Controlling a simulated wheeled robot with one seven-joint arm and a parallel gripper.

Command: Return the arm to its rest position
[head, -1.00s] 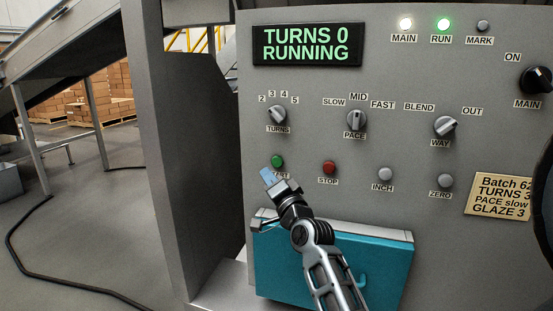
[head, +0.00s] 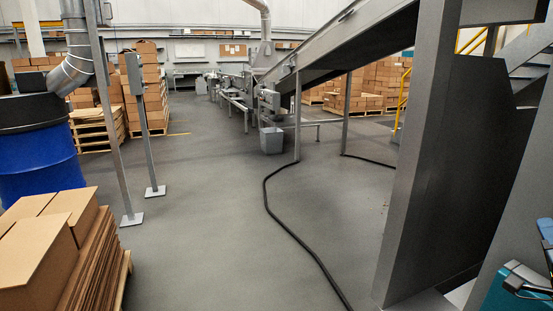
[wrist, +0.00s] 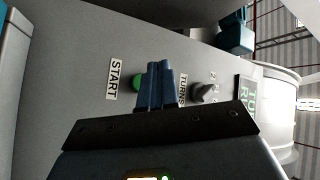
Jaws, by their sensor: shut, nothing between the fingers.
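My gripper (wrist: 160,68) shows in the wrist view with its two blue fingers together and nothing between them. It points at the grey control panel (wrist: 85,50). The green START button (wrist: 136,84) is just left of the fingertips and partly hidden by them. I cannot tell whether they touch the panel. The dark TURNS knob (wrist: 204,92) is to their right.
In the head view a grey upright (head: 425,150) stands right of centre. A black hose (head: 290,232) lies on open floor. Stacked cartons (head: 45,250) and a blue drum (head: 40,165) are at left. A teal box (head: 500,295) is at lower right.

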